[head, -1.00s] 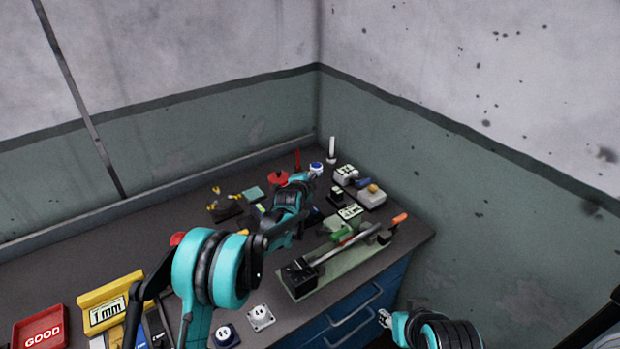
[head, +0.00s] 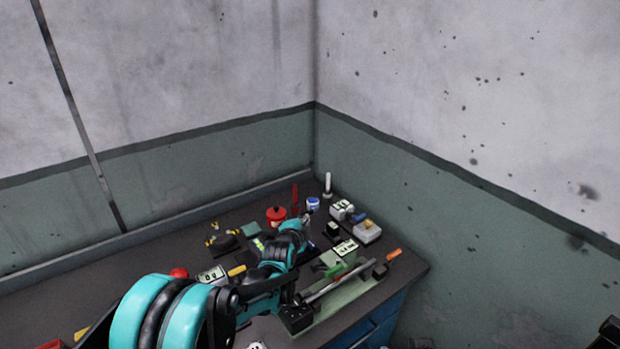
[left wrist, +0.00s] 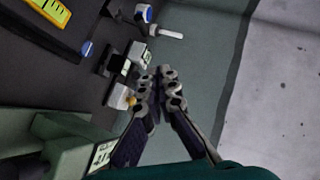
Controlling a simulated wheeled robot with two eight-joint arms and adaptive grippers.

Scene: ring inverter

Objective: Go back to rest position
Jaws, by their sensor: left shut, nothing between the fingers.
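My left gripper (left wrist: 160,92) shows in the left wrist view with its fingertips together and nothing between them. It hangs over the far end of the bench, with small white and grey items behind it. In the head view my left arm comes in from the lower left and reaches over the workbench (head: 60,295); its wrist mostly hides the gripper. My right gripper is not in the head view.
A red pot (head: 276,214), a white-and-blue container (head: 313,204) and an upright white cylinder (head: 327,185) stand toward the corner. Walls close in behind and right.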

